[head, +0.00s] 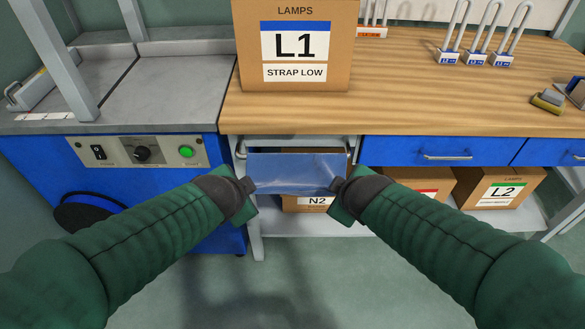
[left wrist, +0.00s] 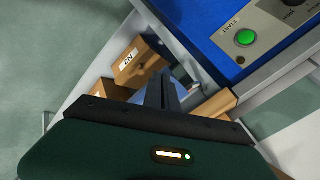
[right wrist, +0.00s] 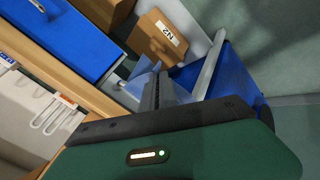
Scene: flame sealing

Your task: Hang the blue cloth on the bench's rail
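The blue cloth (head: 295,170) is a pale, see-through sheet stretched between my two grippers in the head view. Its upper edge lies just below the bench's rail (head: 290,142), a grey bar under the worktop's front edge. I cannot tell whether cloth and rail touch. My left gripper (head: 248,186) is at the cloth's left side and my right gripper (head: 340,187) at its right side. The fingers look closed on the cloth's sides. In the wrist views the dark fingers (left wrist: 162,92) and (right wrist: 155,92) look close together, and the cloth is mostly hidden behind them.
A carton marked L1 (head: 295,50) stands on the worktop (head: 400,85) above the rail. A carton marked N2 (head: 310,203) sits on the shelf below, behind the cloth. A blue drawer (head: 445,152) is to the right, a blue machine with a green button (head: 186,152) to the left.

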